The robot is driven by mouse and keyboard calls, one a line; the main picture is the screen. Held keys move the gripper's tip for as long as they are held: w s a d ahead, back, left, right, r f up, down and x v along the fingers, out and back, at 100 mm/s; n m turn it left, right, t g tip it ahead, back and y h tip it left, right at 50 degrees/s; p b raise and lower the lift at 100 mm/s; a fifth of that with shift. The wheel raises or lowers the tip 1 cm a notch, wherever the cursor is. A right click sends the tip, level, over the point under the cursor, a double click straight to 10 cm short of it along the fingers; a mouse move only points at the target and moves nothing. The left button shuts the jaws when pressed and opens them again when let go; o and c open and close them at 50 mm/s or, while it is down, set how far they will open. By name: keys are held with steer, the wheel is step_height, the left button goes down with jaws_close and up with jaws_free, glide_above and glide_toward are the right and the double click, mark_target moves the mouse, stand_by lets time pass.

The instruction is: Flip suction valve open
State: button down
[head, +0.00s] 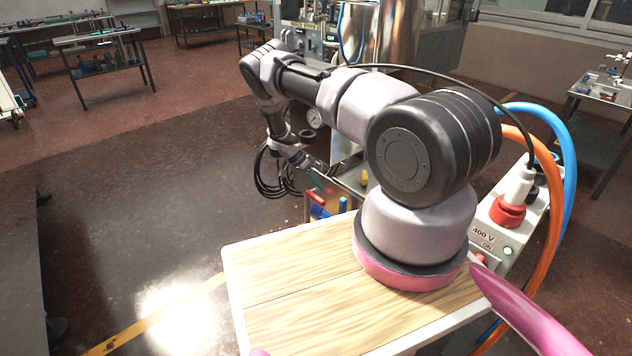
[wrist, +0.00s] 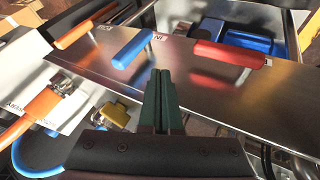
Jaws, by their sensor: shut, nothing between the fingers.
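A steel panel carries several lever handles in the wrist view: an orange handle (wrist: 86,26), a blue handle (wrist: 132,48) and a red handle (wrist: 229,54). A small label beside the blue handle seems to read "IN"; another by the red handle is unreadable. I cannot tell which lever is the suction valve. My gripper (wrist: 160,78) is shut and empty, its dark green fingers just below and between the blue and red handles, apparently apart from both. In the head view my gripper (head: 317,180) is small beside the red handle (head: 317,198) and blue handle (head: 319,212).
An orange hose (wrist: 35,115) with a metal clamp and a blue hose (wrist: 42,155) lie left below the panel. A brass fitting (wrist: 115,112) sits under the panel edge. Black cables (head: 272,172) hang left of the machine. Open floor lies left in the head view.

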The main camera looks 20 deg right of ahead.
mark_target(343, 210)
steer(key=s+d+f, duration=0.4)
steer(key=s, duration=0.1)
steer(key=shift+s, duration=0.2)
stand_by(0.5)
